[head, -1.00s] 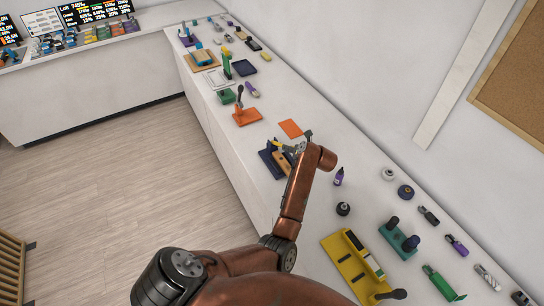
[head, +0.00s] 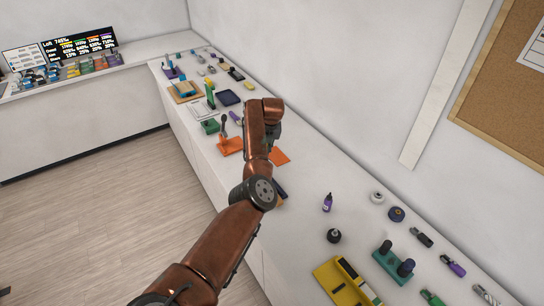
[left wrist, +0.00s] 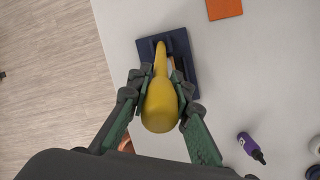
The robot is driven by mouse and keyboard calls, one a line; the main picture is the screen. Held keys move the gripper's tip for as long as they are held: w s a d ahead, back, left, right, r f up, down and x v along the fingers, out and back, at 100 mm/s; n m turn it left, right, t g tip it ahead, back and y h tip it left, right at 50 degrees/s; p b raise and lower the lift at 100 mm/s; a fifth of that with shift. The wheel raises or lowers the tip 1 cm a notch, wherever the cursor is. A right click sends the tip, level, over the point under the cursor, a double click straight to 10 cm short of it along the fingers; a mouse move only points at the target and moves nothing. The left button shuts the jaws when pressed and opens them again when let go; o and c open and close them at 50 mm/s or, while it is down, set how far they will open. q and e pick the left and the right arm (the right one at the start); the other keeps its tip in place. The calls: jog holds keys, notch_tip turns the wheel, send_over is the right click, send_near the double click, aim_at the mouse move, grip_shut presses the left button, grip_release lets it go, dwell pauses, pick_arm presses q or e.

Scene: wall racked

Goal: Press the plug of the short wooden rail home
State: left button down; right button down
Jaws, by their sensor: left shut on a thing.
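My left gripper (left wrist: 160,84) is shut on a smooth yellow tapered piece (left wrist: 159,108), with one finger on each side of it. The narrow end of the piece points up the left wrist picture, over a navy fixture (left wrist: 196,62). A thin strip of wood beside the yellow piece may be the short wooden rail (left wrist: 171,65); most of it is hidden. I cannot tell whether the yellow piece touches the rail or fixture, and I cannot make out the plug. In the head view my arm hides the gripper and most of the fixture (head: 280,188). My right gripper is not in view.
An orange flat plate (left wrist: 225,8) lies beyond the fixture. A purple bottle (left wrist: 249,146) stands to the right. Bare white bench (head: 310,170) lies along the wall.

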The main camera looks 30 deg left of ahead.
pick_arm(q)
jog(key=shift+w+a+r, duration=0.15)
jog(key=shift+a, duration=0.3)
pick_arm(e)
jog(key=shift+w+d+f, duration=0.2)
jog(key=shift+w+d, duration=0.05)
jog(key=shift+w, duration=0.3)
pick_arm(q)
jog(key=shift+a, duration=0.1)
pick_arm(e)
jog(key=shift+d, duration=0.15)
pick_arm(q)
jog(key=c, duration=1.7)
grip_release()
jog(key=shift+c, duration=0.2)
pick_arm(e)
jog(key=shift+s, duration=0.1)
pick_arm(q)
jog(key=v, duration=1.2)
jog(key=shift+w, duration=0.15)
